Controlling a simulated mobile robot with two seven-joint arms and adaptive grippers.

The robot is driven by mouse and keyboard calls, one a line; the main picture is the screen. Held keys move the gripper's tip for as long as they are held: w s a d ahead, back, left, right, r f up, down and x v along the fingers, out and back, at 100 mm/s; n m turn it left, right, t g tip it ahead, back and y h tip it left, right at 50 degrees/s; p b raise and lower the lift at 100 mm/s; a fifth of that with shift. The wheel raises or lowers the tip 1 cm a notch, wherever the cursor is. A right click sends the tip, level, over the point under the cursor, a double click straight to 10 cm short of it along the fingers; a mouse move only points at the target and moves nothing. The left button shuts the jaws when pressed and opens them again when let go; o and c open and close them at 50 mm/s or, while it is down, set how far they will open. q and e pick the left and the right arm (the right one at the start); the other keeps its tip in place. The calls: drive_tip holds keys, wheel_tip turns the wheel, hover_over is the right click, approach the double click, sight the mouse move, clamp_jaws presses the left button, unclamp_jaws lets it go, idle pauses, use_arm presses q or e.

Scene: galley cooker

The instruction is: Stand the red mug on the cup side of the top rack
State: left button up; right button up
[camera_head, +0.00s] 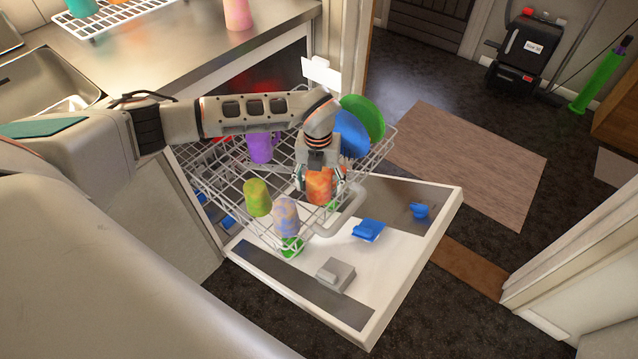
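My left gripper (320,183) reaches over the pulled-out top rack (225,183) of the dishwasher, pointing down. Its fingers are on either side of a mottled orange-red mug (320,188), the best match I see for the red mug. The mug looks upright, at the right part of the rack. I cannot tell whether the fingers press on it or stand slightly apart, nor whether its base touches the wires. A small red thing (222,138) shows partly behind my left arm. My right gripper is not in view.
Purple (262,148), olive-green (257,197) and mottled lilac (286,215) cups stand in the rack. Blue (351,135) and green (368,118) plates stand close behind my gripper. The open door (390,270) lies below with blue pieces on it. The counter (190,50) is at upper left.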

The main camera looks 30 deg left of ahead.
use_arm(q)
drive_tip(key=shift+r, duration=0.1)
wheel_tip(320, 180, up, 4)
drive_tip(key=shift+w+r+p, duration=0.15)
drive_tip(key=shift+p, duration=0.5)
wheel_tip(320, 180, up, 7)
drive_tip(key=shift+p, duration=0.9)
drive_tip(key=shift+s+r, duration=0.2)
drive_tip(key=shift+r, duration=0.2)
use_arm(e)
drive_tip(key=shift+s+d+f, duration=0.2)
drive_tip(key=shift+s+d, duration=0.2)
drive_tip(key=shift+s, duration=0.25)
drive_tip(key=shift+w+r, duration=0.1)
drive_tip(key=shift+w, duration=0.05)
